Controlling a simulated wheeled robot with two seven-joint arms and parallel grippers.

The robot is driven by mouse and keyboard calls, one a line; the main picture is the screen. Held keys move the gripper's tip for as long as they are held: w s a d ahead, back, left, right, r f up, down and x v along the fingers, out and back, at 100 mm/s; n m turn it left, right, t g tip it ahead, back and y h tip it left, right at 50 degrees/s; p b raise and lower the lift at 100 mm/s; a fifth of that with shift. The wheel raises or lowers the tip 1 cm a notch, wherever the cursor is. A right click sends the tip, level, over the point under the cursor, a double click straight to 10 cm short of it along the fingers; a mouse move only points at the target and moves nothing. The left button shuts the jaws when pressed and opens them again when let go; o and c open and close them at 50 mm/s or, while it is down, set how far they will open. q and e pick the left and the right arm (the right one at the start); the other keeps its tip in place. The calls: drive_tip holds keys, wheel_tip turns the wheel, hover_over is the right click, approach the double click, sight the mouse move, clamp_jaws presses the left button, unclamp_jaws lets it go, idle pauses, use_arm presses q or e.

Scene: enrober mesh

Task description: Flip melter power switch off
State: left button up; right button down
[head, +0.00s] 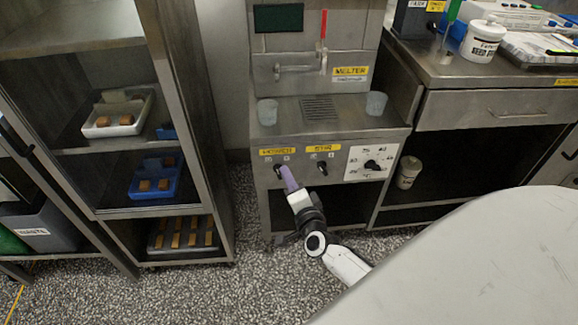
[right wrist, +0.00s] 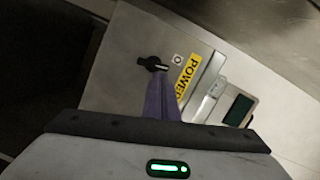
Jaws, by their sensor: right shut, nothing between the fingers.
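The melter (head: 308,74) is a steel machine with a yellow MELTER label and a front control panel. Its power switch (head: 278,168) is a small black knob at the panel's left, under a yellow label. In the right wrist view the black switch (right wrist: 152,64) shows beside an O mark and the yellow POWER label (right wrist: 187,76). My right gripper (head: 285,170) has purple fingers, shut and empty, with the tips at the switch. The fingertips (right wrist: 160,80) sit just below the knob in the wrist view; contact is not clear. My left gripper is not in view.
The STIR switch (head: 322,168) and a round dial (head: 373,165) are right of the power switch. A shelf rack (head: 190,130) with trays stands left, a steel counter (head: 480,72) right.

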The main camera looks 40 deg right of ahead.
drive_tip(key=shift+w+a+r+n+g+p, duration=0.1)
drive_tip(key=shift+a+r+n+g+p, duration=0.1)
drive_tip(key=shift+n+p, duration=0.4)
drive_tip(key=shift+w+a+r+n+g+p, duration=0.1)
drive_tip(key=shift+r+n+g+p, duration=0.1)
drive_tip(key=shift+n+p, duration=0.35)
drive_tip(key=shift+f, duration=0.2)
drive_tip(key=shift+s+d+r, duration=0.15)
drive_tip(key=shift+d, duration=0.15)
drive_tip(key=shift+s+d+r+p, duration=0.3)
drive_tip(key=shift+d+r+p, duration=0.05)
drive_tip(key=shift+d, duration=0.2)
drive_tip(key=shift+s+d+r+p, duration=0.3)
drive_tip(key=shift+d+r+p, duration=0.05)
drive_tip(key=shift+d, duration=0.15)
drive_tip(key=p+v, duration=0.1)
drive_tip(key=v, duration=0.9)
drive_tip(key=shift+s+d, duration=0.25)
drive_tip(key=shift+f, duration=0.15)
